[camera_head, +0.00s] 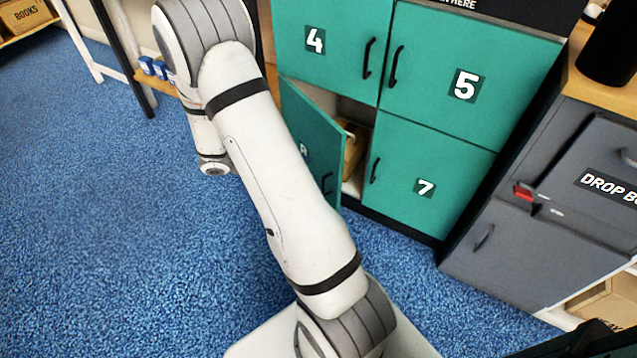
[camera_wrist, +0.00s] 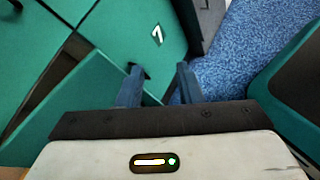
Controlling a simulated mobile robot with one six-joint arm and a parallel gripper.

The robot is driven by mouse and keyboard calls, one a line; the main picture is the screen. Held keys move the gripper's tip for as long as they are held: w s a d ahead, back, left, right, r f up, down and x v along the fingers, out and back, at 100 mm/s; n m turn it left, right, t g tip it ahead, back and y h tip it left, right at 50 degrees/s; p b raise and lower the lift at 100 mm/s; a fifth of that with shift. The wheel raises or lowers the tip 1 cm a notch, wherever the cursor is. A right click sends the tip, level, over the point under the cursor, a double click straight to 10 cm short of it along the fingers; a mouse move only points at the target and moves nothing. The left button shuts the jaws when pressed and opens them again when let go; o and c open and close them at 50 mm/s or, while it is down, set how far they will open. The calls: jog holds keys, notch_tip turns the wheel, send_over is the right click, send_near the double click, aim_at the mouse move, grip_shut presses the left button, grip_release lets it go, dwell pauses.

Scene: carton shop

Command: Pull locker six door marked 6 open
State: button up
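The locker six door (camera_head: 313,140) is a teal panel at the lower left of the locker block in the head view. A brown item (camera_head: 354,150) shows inside the opening. My gripper is hidden in the head view. In the wrist view, my gripper (camera_wrist: 158,84) has its two blue fingers apart, with teal locker surface showing between them. A black handle shows at the left fingertip; contact cannot be told.
Doors 4 (camera_head: 325,65), 5 (camera_head: 440,90) and 7 (camera_head: 415,175) are shut; door 7 also shows in the wrist view (camera_wrist: 120,35). A grey drop box cabinet (camera_head: 520,255) stands at the right. Blue carpet (camera_head: 130,240) is clear on the left.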

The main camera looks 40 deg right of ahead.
jog(key=w+d+f+n+t+h+b, duration=0.1)
jog(key=w+f+n+t+h, duration=0.2)
jog(key=f, duration=0.5)
jog(key=w+d+f+n+t+h+b, duration=0.15)
jog(key=f+n, duration=0.25)
jog(key=f, duration=0.4)
jog(key=w+d+f+n+t+h+b, duration=0.15)
jog(key=f+n+t, duration=0.25)
jog(key=f, duration=0.4)
jog(key=w+d, duration=0.1)
jog(key=d, duration=0.6)
jog(key=shift+w+d+b, duration=0.2)
jog(key=shift+w+b, duration=0.15)
jog(key=shift+b, duration=0.05)
jog(key=c, duration=0.6)
jog(key=shift+r, duration=0.1)
grip_shut()
jog(key=shift+w, duration=0.1)
